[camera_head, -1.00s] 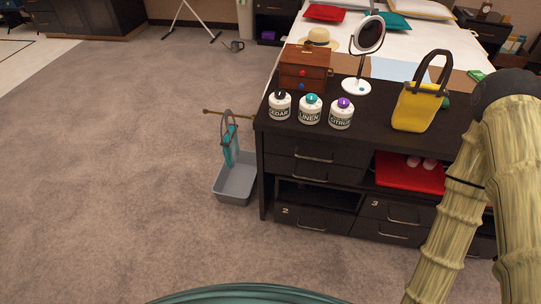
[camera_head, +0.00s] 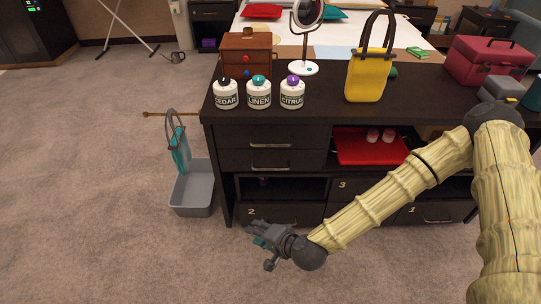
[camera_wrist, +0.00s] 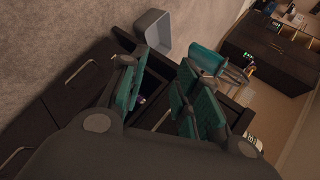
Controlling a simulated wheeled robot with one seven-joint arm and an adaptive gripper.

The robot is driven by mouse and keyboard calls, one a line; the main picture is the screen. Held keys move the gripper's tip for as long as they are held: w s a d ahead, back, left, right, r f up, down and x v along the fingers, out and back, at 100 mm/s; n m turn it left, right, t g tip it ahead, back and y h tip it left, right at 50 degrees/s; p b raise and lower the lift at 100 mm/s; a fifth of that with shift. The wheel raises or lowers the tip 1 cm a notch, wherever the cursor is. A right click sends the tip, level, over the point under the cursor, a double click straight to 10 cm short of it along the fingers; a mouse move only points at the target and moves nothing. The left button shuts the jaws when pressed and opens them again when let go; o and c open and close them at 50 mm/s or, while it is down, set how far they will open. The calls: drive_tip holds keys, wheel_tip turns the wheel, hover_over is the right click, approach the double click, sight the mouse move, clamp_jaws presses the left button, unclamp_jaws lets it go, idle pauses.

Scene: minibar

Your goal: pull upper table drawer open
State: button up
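The dark table (camera_head: 430,85) faces me with drawers in its front. At its upper left, an upper drawer (camera_head: 235,134) with a metal bar handle (camera_head: 270,145) sits above a second drawer (camera_head: 235,160) with a similar handle (camera_head: 269,170). Both look shut. My gripper (camera_head: 258,238) is low in front of the table, below and in front of these drawers, beside the drawer marked 2 (camera_head: 290,212). It touches no handle that I can see. In the wrist view my gripper (camera_wrist: 160,80) has its teal-padded fingers spread with nothing held.
Cedar (camera_head: 226,95), linen (camera_head: 259,93) and citrus (camera_head: 292,93) jars stand on the tabletop near its front edge. A yellow bag (camera_head: 366,78) is further right. A grey bin (camera_head: 193,190) stands on the floor left of the table. Carpet in front is clear.

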drive_tip(key=w+d+r+m+t+b, duration=0.1)
drive_tip(key=w+r+m+t+b, duration=0.25)
drive_tip(key=w, duration=0.55)
drive_tip(key=m+t+h+b, duration=0.1)
drive_tip(key=m+t+b, duration=0.1)
drive_tip(key=m+t, duration=0.15)
approach(271, 146)
drive_tip(key=b+x, duration=0.1)
drive_tip(key=x, duration=0.9)
drive_tip(key=shift+w+f, duration=0.1)
drive_tip(key=shift+w, duration=0.15)
clamp_jaws()
